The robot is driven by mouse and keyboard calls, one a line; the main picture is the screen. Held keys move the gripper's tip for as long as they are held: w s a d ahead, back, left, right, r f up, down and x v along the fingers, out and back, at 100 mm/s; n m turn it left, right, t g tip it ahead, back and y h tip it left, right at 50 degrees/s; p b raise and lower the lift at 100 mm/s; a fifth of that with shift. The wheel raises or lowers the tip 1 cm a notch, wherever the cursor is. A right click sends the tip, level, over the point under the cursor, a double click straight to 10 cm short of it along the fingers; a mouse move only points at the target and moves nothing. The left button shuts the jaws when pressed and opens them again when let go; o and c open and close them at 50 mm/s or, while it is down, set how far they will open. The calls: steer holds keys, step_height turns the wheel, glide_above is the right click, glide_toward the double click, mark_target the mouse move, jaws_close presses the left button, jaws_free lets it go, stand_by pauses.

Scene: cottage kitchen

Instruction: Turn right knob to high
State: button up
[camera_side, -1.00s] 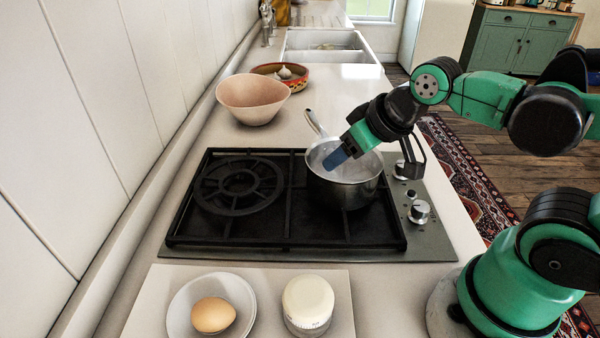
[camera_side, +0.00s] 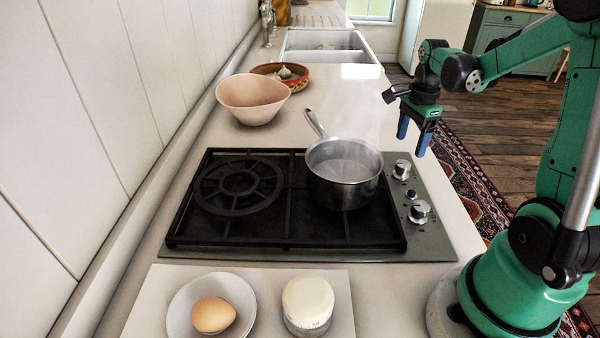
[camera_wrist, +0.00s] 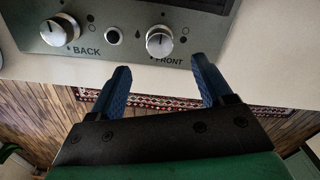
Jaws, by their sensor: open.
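Two silver knobs sit on the steel strip at the right edge of the cooktop (camera_side: 432,240). In the wrist view the right knob (camera_wrist: 159,40), labelled FRONT, lies just beyond my fingertips, roughly centred between them. The left knob (camera_wrist: 60,30), labelled BACK, is further left. In the side view the right knob appears to be the far one (camera_side: 402,168), and the near one (camera_side: 419,211) the left. My gripper (camera_side: 412,145) is open and empty, its blue fingers pointing down above the counter, apart from the knobs. It also shows in the wrist view (camera_wrist: 160,66).
A steel saucepan (camera_side: 343,187) stands on the right burner, its handle pointing to the back. A pink bowl (camera_side: 252,100) stands behind the cooktop. An egg (camera_side: 212,315) on a plate and a white-topped jar (camera_side: 308,305) are in front. A small black button (camera_wrist: 112,36) sits between the knobs.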

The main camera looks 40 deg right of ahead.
mark_target(405, 163)
steer(key=shift+f, duration=2.8)
jaws_close()
